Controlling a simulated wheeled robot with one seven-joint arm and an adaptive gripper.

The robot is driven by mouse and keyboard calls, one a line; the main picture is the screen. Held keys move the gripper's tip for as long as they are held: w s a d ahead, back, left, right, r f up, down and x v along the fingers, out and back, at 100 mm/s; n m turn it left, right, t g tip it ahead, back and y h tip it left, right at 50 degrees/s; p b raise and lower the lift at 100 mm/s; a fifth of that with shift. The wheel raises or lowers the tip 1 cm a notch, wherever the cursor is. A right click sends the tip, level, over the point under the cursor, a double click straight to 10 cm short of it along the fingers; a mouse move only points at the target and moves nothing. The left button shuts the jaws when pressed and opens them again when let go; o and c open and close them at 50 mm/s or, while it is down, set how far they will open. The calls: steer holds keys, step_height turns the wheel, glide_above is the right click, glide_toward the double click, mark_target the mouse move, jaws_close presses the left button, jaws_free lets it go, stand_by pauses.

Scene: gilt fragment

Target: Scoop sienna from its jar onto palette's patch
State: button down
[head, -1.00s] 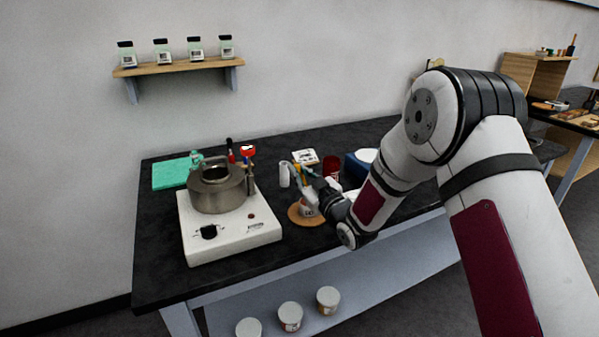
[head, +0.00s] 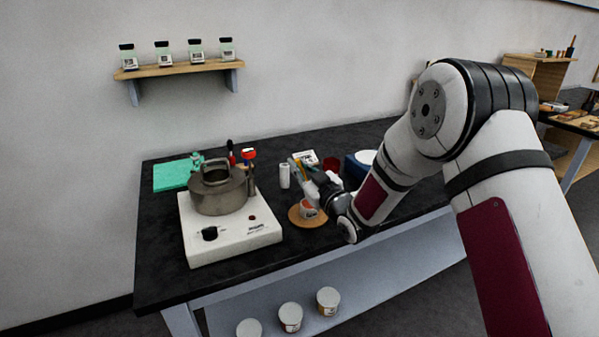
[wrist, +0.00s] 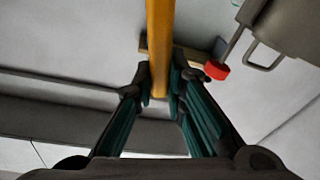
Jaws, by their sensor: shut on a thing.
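My gripper (head: 304,172) is above the back of a round wooden board on the dark bench. In the wrist view my gripper (wrist: 160,88) has its teal-padded fingers around a yellow-orange handle (wrist: 160,35). The tool's working end cannot be made out.
A hot plate (head: 232,240) with a metal pot (head: 218,197) stands left of the board. A white cylinder (head: 284,176), a dark red can (head: 331,164) and a blue box (head: 355,170) stand nearby. Lidded tubs (head: 290,317) are on the lower shelf. The bench's front left is clear.

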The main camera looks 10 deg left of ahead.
steer(key=shift+r+p, duration=0.6)
steer(key=shift+r, duration=1.8)
